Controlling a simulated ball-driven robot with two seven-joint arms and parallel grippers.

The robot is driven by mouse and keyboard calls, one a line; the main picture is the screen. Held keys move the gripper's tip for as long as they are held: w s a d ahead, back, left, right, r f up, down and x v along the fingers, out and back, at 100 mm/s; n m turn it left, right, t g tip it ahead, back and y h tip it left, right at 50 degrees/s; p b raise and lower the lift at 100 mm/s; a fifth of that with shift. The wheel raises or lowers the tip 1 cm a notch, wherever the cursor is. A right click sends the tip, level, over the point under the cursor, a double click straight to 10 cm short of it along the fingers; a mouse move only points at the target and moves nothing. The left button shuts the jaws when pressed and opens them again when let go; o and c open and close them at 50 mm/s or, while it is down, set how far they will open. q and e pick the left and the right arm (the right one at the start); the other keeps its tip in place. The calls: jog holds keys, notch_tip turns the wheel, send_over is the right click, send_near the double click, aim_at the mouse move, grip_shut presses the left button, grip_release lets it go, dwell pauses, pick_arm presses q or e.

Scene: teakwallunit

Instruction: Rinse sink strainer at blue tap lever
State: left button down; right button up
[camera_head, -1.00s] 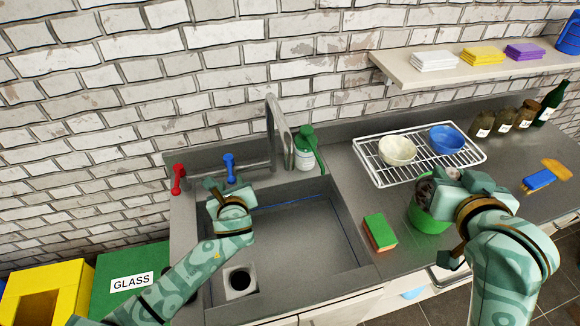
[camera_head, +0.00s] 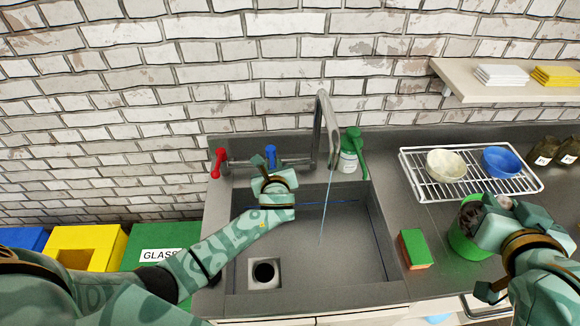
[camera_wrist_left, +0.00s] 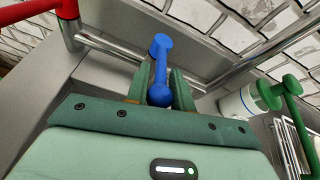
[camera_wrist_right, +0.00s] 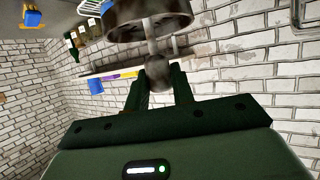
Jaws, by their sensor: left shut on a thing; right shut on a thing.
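The blue tap lever (camera_head: 270,153) is at the back of the sink (camera_head: 355,250). My left gripper (camera_head: 265,168) is shut on it, and in the left wrist view the lever (camera_wrist_left: 160,60) is between the fingers. A thin stream of water (camera_head: 325,205) falls from the grey spout (camera_head: 330,125) into the basin. My right gripper (camera_head: 486,208) is over the green bin (camera_head: 465,240) right of the sink. In the right wrist view it is shut on the knob of the metal sink strainer (camera_wrist_right: 150,20).
A red lever (camera_head: 218,162) is left of the blue one. A green soap bottle (camera_head: 350,155) stands right of the spout. A green and orange sponge (camera_head: 414,248) lies between basin and bin. A rack (camera_head: 430,190) holds two bowls. The square drain (camera_head: 264,272) is open.

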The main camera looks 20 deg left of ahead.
pick_arm(q)
jog(key=shift+w+d+n+g+y, duration=0.15)
jog(key=shift+d+n+g+y, duration=0.15)
jog(key=shift+n+y, duration=0.1)
jog(key=shift+a, duration=0.1)
jog(key=c, duration=1.5)
grip_release()
jog(key=shift+o, duration=0.2)
